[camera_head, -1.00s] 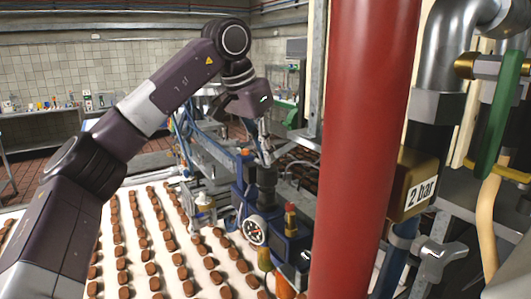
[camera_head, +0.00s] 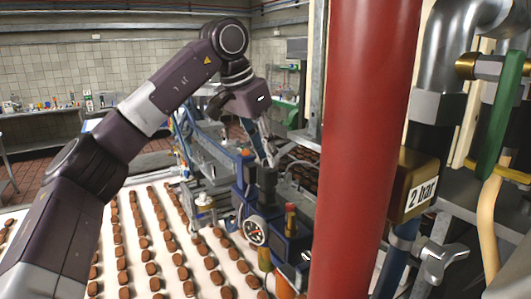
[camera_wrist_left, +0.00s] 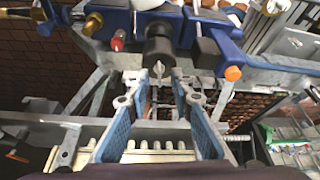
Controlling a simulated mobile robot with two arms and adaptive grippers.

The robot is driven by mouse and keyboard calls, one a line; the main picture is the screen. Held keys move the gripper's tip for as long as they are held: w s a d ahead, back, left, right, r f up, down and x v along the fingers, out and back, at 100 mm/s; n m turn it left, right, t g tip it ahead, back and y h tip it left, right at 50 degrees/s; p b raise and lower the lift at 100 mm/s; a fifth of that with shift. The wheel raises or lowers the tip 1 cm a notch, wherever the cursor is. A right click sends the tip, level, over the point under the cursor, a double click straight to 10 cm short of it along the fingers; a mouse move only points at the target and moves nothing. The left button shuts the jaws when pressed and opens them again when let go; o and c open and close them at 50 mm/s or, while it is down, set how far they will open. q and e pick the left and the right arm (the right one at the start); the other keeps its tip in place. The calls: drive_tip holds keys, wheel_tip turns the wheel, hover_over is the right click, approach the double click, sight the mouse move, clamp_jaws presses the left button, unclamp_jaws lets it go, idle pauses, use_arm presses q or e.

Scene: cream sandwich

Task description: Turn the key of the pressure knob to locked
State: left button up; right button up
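The pressure knob (camera_head: 264,181) is a black cylinder standing on top of a blue machine body. In the left wrist view the black knob (camera_wrist_left: 158,47) is at top centre, with a small silver key (camera_wrist_left: 159,69) sticking out of it toward my fingers. My left gripper (camera_head: 266,158) points down just above the knob. In the left wrist view my left gripper (camera_wrist_left: 156,84) is open, its two blue-padded fingers on either side of the line to the key. No contact with the key can be made out. The head view does not clearly show the key. My right gripper is not in view.
A red vertical pipe (camera_head: 365,140) stands close to the right of the knob. A pressure gauge (camera_head: 255,231) sits below the knob on the blue body. A brass "2 bar" block (camera_head: 414,185) and silver wing valve (camera_head: 440,260) are at right. A conveyor (camera_head: 205,285) carries rows of chocolate biscuits.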

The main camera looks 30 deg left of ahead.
use_arm(q)
drive_tip(key=shift+s+a+r, duration=0.1)
drive_tip(key=shift+s+r, duration=0.1)
drive_tip(key=shift+r, duration=0.3)
drive_tip(key=s+a, duration=0.4)
drive_tip(key=s, duration=0.7)
drive_tip(key=shift+s, duration=0.15)
drive_tip(key=shift+a, duration=0.1)
